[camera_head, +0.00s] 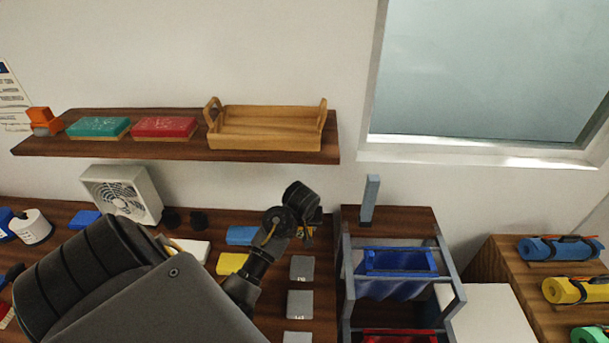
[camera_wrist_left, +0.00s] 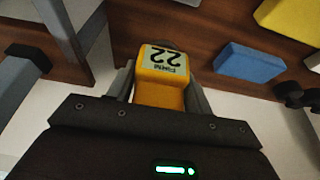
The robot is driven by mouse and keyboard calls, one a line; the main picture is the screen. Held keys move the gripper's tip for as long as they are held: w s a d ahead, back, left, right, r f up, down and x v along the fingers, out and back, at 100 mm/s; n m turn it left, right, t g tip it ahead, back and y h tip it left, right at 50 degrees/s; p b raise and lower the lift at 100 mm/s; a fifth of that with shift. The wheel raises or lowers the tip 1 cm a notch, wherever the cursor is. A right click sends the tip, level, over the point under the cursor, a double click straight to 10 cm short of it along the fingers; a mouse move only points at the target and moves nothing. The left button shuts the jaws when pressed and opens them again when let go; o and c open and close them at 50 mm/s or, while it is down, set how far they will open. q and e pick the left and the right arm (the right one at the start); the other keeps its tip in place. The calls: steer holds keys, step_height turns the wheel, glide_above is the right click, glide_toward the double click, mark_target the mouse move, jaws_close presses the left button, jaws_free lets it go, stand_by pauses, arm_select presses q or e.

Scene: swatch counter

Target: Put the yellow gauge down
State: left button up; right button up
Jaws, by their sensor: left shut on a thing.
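The yellow gauge (camera_wrist_left: 158,95) is a small yellow block with a pale label reading 22, upside down in the left wrist view. My left gripper (camera_wrist_left: 160,80) is shut on it, one finger at each side. In the head view my left gripper (camera_head: 308,222) is over the back of the dark wooden counter (camera_head: 235,220), left of the grey rack. The gauge is mostly hidden there by the wrist. The wrist view does not clearly show whether the gauge touches the counter. My right gripper is not in view.
A blue block (camera_head: 242,235), a yellow block (camera_head: 232,263) and grey square pads (camera_head: 300,304) lie near the arm. The grey rack (camera_head: 345,270) with a blue bin (camera_head: 398,262) stands to the right. A wall shelf (camera_head: 180,147) holds a wooden tray (camera_head: 265,140). A fan (camera_head: 121,193) stands left.

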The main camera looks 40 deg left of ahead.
arm_select(q)
steer(key=w+f, duration=0.1)
steer(key=a+f, duration=0.1)
steer(key=f, duration=0.1)
steer(key=w+a+f, duration=0.1)
steer(key=shift+w+f+p, duration=0.15)
steer(key=shift+w+p, duration=0.15)
steer(key=shift+w+a+f, duration=0.15)
steer(key=shift+a+f, duration=0.05)
steer(key=shift+f, duration=0.15)
steer(key=shift+w+a+f, duration=0.15)
steer(key=shift+f, duration=0.1)
step_height(320, 180, down, 2)
steer(key=shift+f+p, duration=0.1)
steer(key=shift+p, duration=0.65)
steer(key=shift+f, duration=0.4)
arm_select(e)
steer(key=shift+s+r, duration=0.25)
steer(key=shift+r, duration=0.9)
arm_select(q)
steer(key=shift+f, duration=0.1)
steer(key=o, duration=0.9)
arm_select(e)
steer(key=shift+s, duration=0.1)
